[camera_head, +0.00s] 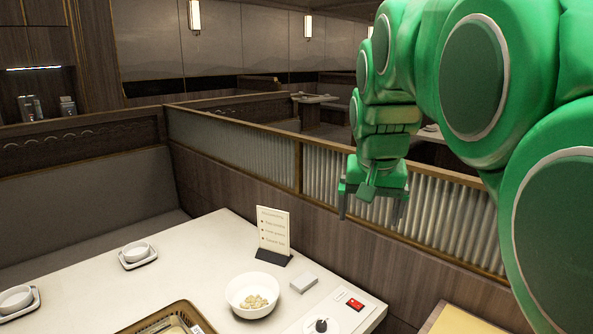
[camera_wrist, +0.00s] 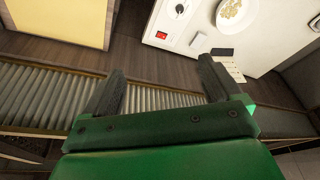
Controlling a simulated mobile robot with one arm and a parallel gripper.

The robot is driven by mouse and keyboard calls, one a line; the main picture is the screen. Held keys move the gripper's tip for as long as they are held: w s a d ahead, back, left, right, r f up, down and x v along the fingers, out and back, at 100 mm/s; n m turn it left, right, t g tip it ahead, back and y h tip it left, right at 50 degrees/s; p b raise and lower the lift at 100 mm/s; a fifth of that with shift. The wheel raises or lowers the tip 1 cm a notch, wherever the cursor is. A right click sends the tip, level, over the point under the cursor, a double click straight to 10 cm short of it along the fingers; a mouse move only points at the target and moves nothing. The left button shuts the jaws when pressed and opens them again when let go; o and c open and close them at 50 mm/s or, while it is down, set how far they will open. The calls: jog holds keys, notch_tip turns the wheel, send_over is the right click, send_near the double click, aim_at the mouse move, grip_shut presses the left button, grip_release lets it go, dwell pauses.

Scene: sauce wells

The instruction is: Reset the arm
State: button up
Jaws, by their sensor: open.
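My green arm reaches in from the right in the head view. My gripper (camera_head: 372,205) hangs pointing down, in front of the ribbed partition and to the right of the white table. In the wrist view the two dark fingers of my gripper (camera_wrist: 160,80) stand wide apart. Nothing is between them. They touch no object that I can see.
The white table (camera_head: 190,255) holds a white bowl with pale food (camera_head: 252,295), a menu card (camera_head: 273,232), a small white box (camera_head: 303,281), a red switch (camera_head: 355,304), a dark knob (camera_head: 321,325) and a basket (camera_head: 165,318). The ribbed partition (camera_head: 330,177) runs behind.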

jog(key=s+d, duration=0.4)
jog(key=s+a+f+n+g, duration=0.1)
jog(key=s+f+g, duration=0.1)
jog(key=s+f, duration=0.8)
jog(key=s+a+f+n+g, duration=0.1)
jog(key=s+f+g, duration=0.2)
jog(key=s+f, duration=0.7)
jog(key=s, duration=0.5)
jog(key=shift+s+a+f+y, duration=0.15)
jog(key=shift+s+a+y, duration=0.05)
jog(key=shift+y, duration=0.1)
